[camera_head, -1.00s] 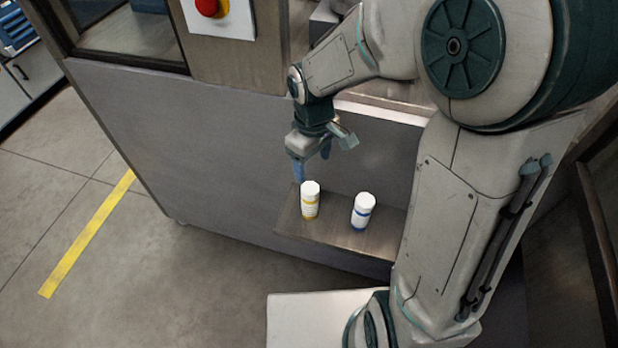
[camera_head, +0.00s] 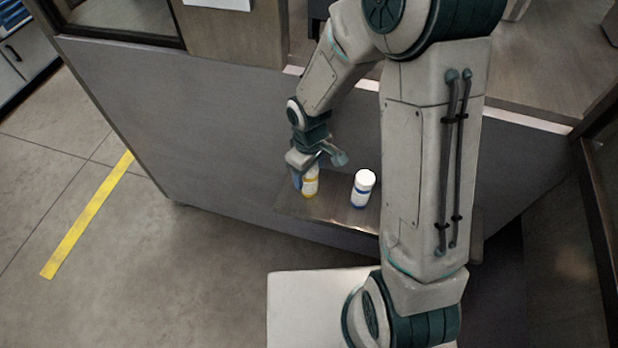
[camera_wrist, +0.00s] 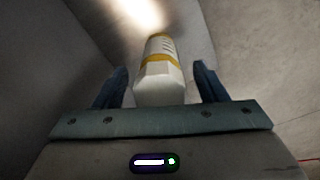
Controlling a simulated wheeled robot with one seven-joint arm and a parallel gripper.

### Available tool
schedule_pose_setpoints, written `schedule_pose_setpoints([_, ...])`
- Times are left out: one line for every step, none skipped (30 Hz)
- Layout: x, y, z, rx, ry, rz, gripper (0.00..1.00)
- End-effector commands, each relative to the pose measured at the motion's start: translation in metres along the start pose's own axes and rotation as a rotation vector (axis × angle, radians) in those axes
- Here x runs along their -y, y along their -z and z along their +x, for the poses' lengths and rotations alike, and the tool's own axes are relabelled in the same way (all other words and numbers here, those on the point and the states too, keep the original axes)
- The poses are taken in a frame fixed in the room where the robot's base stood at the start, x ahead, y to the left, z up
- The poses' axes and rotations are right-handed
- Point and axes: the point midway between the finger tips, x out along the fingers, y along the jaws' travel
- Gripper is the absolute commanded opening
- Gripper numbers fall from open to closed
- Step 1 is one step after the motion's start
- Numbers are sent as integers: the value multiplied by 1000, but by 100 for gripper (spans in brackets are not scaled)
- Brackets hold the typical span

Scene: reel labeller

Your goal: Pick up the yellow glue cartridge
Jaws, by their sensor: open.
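The yellow glue cartridge (camera_head: 310,183), white with yellow bands, stands upright near the left end of a small metal shelf (camera_head: 332,212) on the machine's front. My gripper (camera_head: 311,172) is over it, and hides its top in the head view. In the wrist view the cartridge (camera_wrist: 160,72) lies between the two blue fingers of my gripper (camera_wrist: 160,84), with a visible gap on each side. My gripper is open.
A second white cartridge with a blue band (camera_head: 363,188) stands on the same shelf to the right. The machine's grey front panel (camera_head: 200,120) rises behind the shelf. The floor left of the shelf is clear, with a yellow stripe (camera_head: 88,215).

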Motion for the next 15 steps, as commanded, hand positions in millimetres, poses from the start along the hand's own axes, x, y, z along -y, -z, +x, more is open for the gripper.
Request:
schedule_pose_setpoints([0, 0, 6, 1, 1, -1, 66])
schedule_pose_setpoints([0, 0, 8, 1, 1, 0, 66])
schedule_pose_setpoints([0, 0, 10, 1, 0, 0, 66])
schedule_pose_setpoints([0, 0, 11, 1, 0, 1, 66])
schedule_pose_setpoints([0, 0, 12, 0, 0, 1, 66])
schedule_pose_setpoints([0, 0, 12, 0, 0, 1, 66])
schedule_pose_setpoints([0, 0, 12, -1, -1, 2, 66])
schedule_pose_setpoints([0, 0, 12, -1, -1, 1, 66])
schedule_pose_setpoints([0, 0, 12, -1, -1, 1, 66])
schedule_pose_setpoints([0, 0, 12, -1, -1, 1, 66])
schedule_pose_setpoints([0, 0, 11, -1, -1, 1, 63])
schedule_pose_setpoints([0, 0, 11, -1, -1, 1, 52])
schedule_pose_setpoints([0, 0, 11, -1, -1, 1, 43])
schedule_pose_setpoints([0, 0, 11, -1, -1, 1, 35])
schedule_pose_setpoints([0, 0, 11, -1, -1, 1, 24])
